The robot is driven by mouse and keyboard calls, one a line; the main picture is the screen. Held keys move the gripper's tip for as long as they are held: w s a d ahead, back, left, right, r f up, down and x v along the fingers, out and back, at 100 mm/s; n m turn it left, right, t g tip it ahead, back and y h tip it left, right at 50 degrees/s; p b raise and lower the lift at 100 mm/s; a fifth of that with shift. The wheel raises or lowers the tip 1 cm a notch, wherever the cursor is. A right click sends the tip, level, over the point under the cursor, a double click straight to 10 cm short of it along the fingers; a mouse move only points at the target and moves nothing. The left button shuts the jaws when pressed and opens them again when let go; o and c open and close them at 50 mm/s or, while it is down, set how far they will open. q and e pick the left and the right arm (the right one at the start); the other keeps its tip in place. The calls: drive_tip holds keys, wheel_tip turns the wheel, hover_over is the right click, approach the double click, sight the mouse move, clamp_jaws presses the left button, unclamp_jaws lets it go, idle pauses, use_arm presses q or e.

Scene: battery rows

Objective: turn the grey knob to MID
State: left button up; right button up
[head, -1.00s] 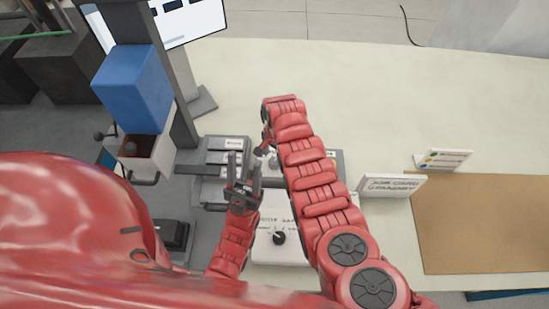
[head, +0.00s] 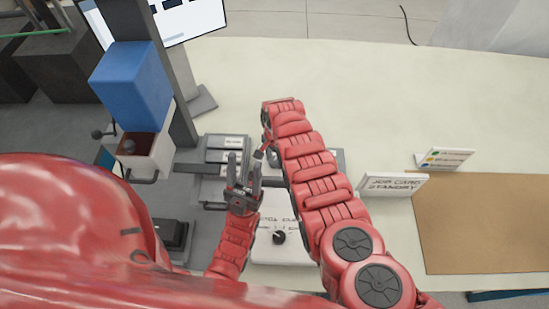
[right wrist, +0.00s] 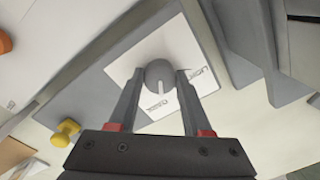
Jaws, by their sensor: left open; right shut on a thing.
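The grey knob (right wrist: 158,72) is round with a white pointer line and sits on a white label plate (right wrist: 125,72) in the right wrist view. Printed words show beside it, upside down and hard to read. My right gripper (right wrist: 161,80) has one finger on each side of the knob and is shut on it. In the head view the right forearm hides most of this spot. My left gripper (head: 244,172) is open and empty, its fingers pointing up the picture, just left of the right arm.
A white panel with a black knob (head: 279,237) lies below the left gripper. A job card sign (head: 393,185) and a brown mat (head: 480,230) are to the right. A yellow knob (right wrist: 65,132) shows in the right wrist view. The far table (head: 370,90) is clear.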

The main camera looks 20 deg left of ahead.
clamp_jaws()
drive_tip(key=shift+w+n, duration=0.1)
drive_tip(key=shift+n, duration=0.6)
drive_tip(key=shift+f+n+b, duration=0.1)
drive_tip(key=shift+n+b, duration=0.45)
drive_tip(key=shift+n, duration=0.25)
drive_tip(key=n+b, duration=0.3)
drive_tip(key=shift+n, duration=0.4)
drive_tip(key=shift+n+b, duration=0.8)
drive_tip(key=shift+n, duration=0.2)
